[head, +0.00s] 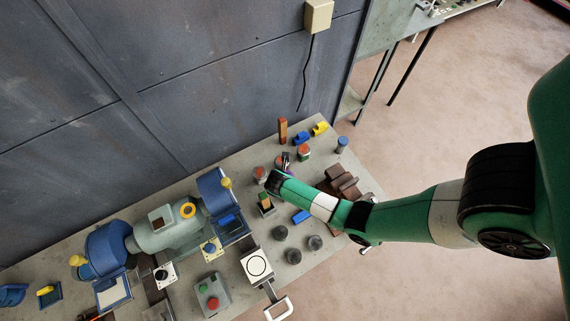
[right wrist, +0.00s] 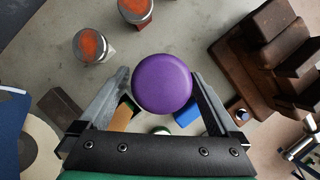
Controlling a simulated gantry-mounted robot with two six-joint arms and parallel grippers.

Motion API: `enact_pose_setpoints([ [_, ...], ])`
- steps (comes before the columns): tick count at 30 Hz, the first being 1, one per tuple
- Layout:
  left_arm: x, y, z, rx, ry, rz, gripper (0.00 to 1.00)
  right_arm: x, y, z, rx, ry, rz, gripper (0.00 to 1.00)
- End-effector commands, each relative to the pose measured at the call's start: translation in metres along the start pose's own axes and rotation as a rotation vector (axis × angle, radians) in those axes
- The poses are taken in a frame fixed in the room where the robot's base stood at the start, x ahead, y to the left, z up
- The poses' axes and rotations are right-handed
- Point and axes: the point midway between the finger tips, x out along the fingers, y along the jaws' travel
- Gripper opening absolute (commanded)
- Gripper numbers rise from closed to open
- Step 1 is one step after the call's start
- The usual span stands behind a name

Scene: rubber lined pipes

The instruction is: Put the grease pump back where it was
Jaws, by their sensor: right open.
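A round purple-topped thing (right wrist: 162,84) stands between the two fingers of my right gripper (right wrist: 161,82) in the right wrist view. I cannot tell for sure that it is the grease pump; its body is hidden under the cap. The fingers are open on either side of it, with no clear grip. In the head view the right gripper (head: 275,177) is low over the bench, beside red-topped cans, and a small dark purplish part (head: 287,158) shows just behind it. My left gripper is not in view.
Red-topped cans (head: 304,152) (right wrist: 90,46) stand close to the gripper. A brown stepped block (head: 342,182) (right wrist: 275,55) is to the right. Dark round knobs (head: 294,256) and a white square plate (head: 257,265) lie in front. A blue-grey grinder (head: 165,228) stands left.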

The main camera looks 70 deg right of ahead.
Motion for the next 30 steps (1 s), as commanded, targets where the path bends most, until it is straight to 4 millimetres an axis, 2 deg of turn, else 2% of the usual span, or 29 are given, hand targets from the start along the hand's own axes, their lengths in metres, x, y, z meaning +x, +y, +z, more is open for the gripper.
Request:
enact_pose_setpoints([
  [9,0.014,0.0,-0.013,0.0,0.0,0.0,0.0,-0.073,0.001,0.001,-0.002,-0.001,0.006,0.97],
  [15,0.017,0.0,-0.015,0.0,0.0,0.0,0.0,-0.104,0.001,0.001,-0.001,-0.002,0.004,0.97],
  [30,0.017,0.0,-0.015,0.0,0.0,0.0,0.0,-0.11,0.002,0.0,-0.002,-0.001,0.006,0.97],
])
